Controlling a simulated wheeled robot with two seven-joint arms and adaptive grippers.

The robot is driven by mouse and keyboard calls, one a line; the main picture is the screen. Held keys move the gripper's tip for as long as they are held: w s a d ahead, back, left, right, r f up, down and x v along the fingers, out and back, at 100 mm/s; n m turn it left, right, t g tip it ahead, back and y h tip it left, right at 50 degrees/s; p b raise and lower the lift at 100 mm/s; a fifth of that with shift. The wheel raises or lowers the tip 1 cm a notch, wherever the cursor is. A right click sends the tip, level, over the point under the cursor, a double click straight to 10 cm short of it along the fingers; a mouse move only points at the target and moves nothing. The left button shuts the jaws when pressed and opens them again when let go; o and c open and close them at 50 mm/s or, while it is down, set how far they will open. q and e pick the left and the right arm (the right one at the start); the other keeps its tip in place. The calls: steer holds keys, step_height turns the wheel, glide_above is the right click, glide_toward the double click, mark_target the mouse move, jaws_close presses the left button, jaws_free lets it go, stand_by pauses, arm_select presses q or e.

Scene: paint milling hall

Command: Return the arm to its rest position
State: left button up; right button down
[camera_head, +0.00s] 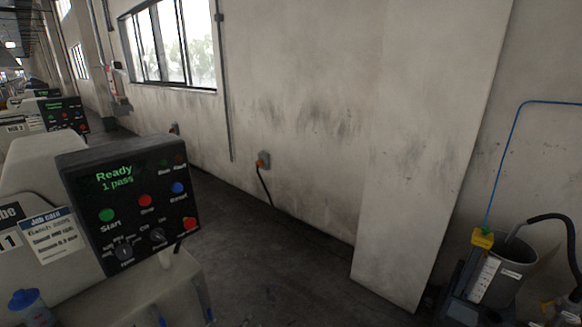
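Neither of my grippers shows in the head view, and I cannot make out either arm. The closest machine has a dark control panel (130,205) at the left. Its display (115,178) reads "Ready" and "1 pass" in green. Below the display are a green Start button (107,215), a red button (145,200) and a blue button (179,188). Two dark knobs and a larger red button (190,224) sit along the lower part of the panel. A job card (52,236) is fixed on the pale machine body left of the panel.
More machines (62,115) recede at the far left. A stained wall (300,110) with a socket (263,160) runs behind. Dark floor (285,265) is clear in the middle. A grey bucket (508,270) with a hose stands at the right.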

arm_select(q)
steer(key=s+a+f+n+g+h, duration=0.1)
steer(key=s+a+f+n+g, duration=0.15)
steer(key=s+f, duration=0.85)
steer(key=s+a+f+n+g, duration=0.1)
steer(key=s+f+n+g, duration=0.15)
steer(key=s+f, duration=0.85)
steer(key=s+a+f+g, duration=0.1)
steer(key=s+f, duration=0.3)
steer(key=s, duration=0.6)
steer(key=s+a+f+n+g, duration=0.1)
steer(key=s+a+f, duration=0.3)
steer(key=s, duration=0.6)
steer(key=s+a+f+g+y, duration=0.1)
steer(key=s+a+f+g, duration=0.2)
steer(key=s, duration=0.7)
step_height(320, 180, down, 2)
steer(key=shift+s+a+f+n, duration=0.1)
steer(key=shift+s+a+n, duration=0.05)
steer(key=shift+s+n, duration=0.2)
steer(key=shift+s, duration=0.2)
